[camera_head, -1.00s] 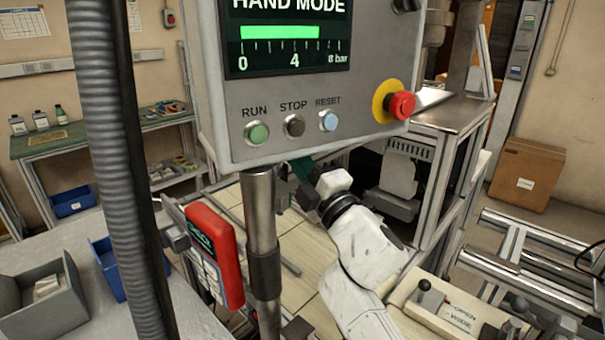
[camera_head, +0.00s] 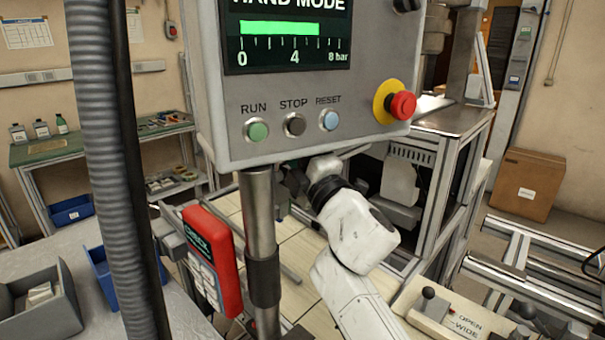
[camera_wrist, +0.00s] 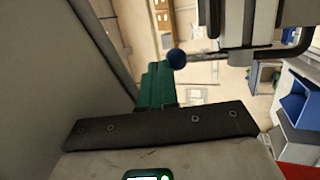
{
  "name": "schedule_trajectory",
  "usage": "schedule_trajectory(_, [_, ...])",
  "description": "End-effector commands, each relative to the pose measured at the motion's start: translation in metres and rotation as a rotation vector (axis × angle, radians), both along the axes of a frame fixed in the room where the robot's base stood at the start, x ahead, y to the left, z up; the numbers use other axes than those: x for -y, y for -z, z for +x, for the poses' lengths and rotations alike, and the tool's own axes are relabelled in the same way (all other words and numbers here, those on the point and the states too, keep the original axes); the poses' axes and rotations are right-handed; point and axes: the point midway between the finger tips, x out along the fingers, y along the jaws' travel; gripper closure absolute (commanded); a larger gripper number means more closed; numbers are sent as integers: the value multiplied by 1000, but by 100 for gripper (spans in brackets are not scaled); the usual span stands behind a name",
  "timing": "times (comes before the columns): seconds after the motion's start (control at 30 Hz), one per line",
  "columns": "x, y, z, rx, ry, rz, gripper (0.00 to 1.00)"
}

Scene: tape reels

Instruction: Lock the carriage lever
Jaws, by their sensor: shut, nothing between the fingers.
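My gripper shows in the wrist view (camera_wrist: 157,82) as green fingers, shut with nothing between them. A dark blue ball knob (camera_wrist: 177,58) is just beyond and right of the fingertips in that view, by a grey metal assembly (camera_wrist: 245,25). It looks like a lever knob; I cannot tell whether the fingers touch it. In the head view my white arm reaches up behind the control panel (camera_head: 300,95), which hides my gripper. I cannot tell the lever's position. A black-knobbed lever (camera_head: 429,293) stands on a plate marked OPEN and WIDE at lower right.
The panel and its grey post (camera_head: 262,240) stand close to my arm. A red handheld unit (camera_head: 212,258) hangs left of the post. A metal-framed machine (camera_head: 450,150) is behind on the right. Blue bins (camera_wrist: 293,107) show at the wrist view's right.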

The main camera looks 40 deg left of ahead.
Motion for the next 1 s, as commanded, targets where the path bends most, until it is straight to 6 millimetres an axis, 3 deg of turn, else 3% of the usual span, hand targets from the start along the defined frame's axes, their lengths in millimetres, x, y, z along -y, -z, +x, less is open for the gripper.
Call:
schedule_trajectory(0.33, [10,4,-2,1,2,0,100])
schedule_trajectory(0.7, [69,27,-18,1,3,0,100])
schedule_trajectory(1.0, [95,37,-27,0,0,0,100])
